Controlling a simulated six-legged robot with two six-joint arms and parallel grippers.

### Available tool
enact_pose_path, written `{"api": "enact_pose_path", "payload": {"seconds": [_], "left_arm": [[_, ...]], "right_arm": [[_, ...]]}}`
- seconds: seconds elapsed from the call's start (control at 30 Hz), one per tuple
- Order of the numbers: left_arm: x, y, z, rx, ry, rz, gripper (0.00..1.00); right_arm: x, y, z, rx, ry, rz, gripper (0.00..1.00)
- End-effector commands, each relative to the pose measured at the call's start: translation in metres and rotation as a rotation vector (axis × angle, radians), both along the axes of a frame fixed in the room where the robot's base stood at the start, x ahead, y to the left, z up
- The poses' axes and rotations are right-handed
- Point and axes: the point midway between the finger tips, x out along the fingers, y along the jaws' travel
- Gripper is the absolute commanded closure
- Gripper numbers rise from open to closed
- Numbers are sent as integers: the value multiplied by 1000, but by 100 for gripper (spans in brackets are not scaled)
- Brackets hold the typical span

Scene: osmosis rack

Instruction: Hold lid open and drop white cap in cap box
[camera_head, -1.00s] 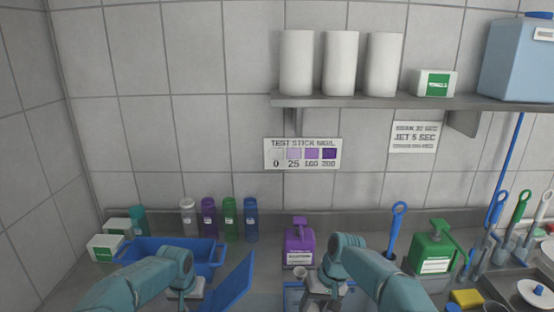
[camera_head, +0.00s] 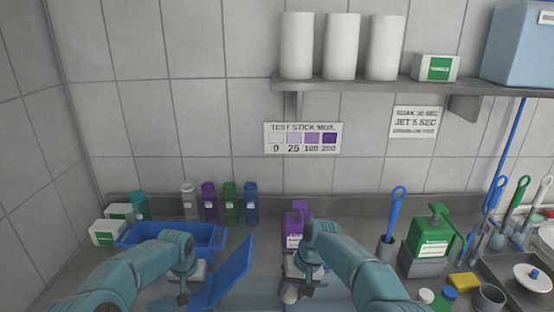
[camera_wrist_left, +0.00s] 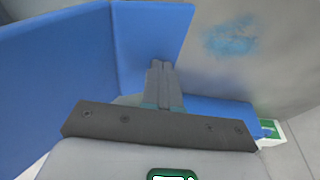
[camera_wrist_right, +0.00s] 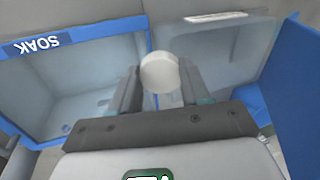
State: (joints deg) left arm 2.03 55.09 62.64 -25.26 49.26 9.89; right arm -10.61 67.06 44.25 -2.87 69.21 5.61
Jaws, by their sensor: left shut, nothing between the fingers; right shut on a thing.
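The white cap (camera_wrist_right: 160,72) is between the fingers of my right gripper (camera_wrist_right: 155,88), which is shut on it. It also shows low in the head view (camera_head: 290,295). A blue box (camera_head: 212,236) stands at left against the back of the counter. A tilted blue panel, apparently its raised lid (camera_head: 235,272), stands between my two grippers. The panel also shows at the right edge of the right wrist view (camera_wrist_right: 300,90). My left gripper (camera_wrist_left: 163,75) is shut and empty, close to blue panels (camera_wrist_left: 60,60); I cannot tell whether it touches them. The box's inside is mostly hidden.
A tub labelled SOAK (camera_wrist_right: 85,75) and another clear compartment (camera_wrist_right: 220,55) lie below my right gripper. A purple bottle (camera_head: 296,225) stands behind it.

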Motion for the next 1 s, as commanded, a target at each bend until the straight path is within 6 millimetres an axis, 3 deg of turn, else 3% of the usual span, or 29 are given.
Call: {"api": "enact_pose_path", "payload": {"seconds": [0.7,1.0], "left_arm": [[0,0,0,0,1,0,100],[0,0,0,0,1,0,100]], "right_arm": [[0,48,-5,0,0,1,81],[0,55,-6,0,0,1,81]]}}
